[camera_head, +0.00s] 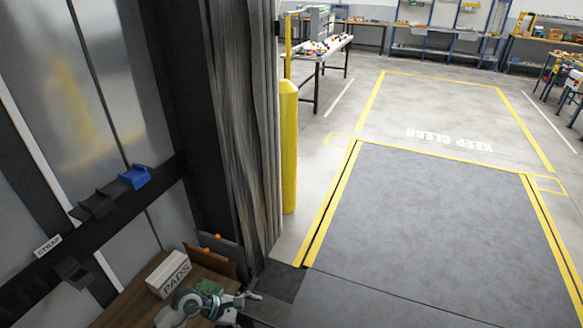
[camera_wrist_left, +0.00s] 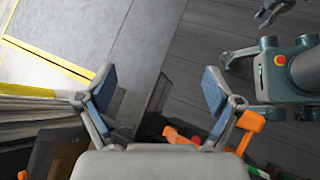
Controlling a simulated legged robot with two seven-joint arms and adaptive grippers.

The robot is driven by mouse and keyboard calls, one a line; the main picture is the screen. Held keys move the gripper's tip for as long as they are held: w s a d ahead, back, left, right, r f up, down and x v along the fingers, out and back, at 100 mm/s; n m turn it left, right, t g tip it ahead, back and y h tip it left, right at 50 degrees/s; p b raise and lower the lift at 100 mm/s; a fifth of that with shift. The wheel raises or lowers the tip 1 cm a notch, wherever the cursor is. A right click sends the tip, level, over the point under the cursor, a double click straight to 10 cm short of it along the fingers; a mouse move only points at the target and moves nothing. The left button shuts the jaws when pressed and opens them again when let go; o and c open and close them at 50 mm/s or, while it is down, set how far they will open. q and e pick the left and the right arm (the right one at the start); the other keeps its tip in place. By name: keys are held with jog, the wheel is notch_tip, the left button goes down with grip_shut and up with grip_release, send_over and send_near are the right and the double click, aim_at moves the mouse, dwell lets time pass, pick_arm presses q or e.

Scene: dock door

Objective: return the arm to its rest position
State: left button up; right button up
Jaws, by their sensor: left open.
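My left gripper (camera_head: 246,297) is low in the head view, at the front right edge of a wooden shelf (camera_head: 125,305). It also shows in the left wrist view (camera_wrist_left: 155,88), its two blue-padded fingers spread wide with nothing between them. A grey, claw-like part at the top right of the wrist view may be my right gripper (camera_wrist_left: 270,11); it is cut off, and its jaw state is unclear.
A box marked PADS (camera_head: 168,274), a green item (camera_head: 209,287) and a brown board (camera_head: 209,260) sit by my left gripper. A dark curtain (camera_head: 240,120) and yellow post (camera_head: 289,145) stand beyond. The grey dock plate (camera_head: 430,230) is clear.

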pick_arm(q)
jog(key=s+d+r+n+t+h, duration=0.1)
jog(key=d+r+n+t+h, duration=0.3)
jog(key=d+r+n+h, duration=0.3)
jog(key=w+a+r+n+t+y, duration=0.15)
jog(key=a+r+n+t, duration=0.25)
jog(key=r+n+t, duration=0.55)
jog(key=s+a+f+n+y, duration=0.1)
jog(key=a+f+n+y, duration=0.65)
jog(key=n, duration=0.55)
jog(key=s+a+f+n+y, duration=0.2)
jog(key=a+f+n+y, duration=0.5)
jog(key=n, duration=0.7)
jog(key=s+d+f+n+g, duration=0.1)
jog(key=s+f+n+g, duration=0.6)
jog(key=s, duration=0.5)
jog(key=s+f+n+g, duration=0.4)
jog(key=s+f+g, duration=0.2)
jog(key=s+f, duration=0.75)
jog(key=f, duration=1)
jog(key=s+f+g, duration=0.1)
jog(key=s+f, duration=0.2)
jog(key=f, duration=1.1)
jog(key=shift+s+m+y, duration=0.2)
jog(key=shift+m+y, duration=0.2)
jog(key=shift+m, duration=0.05)
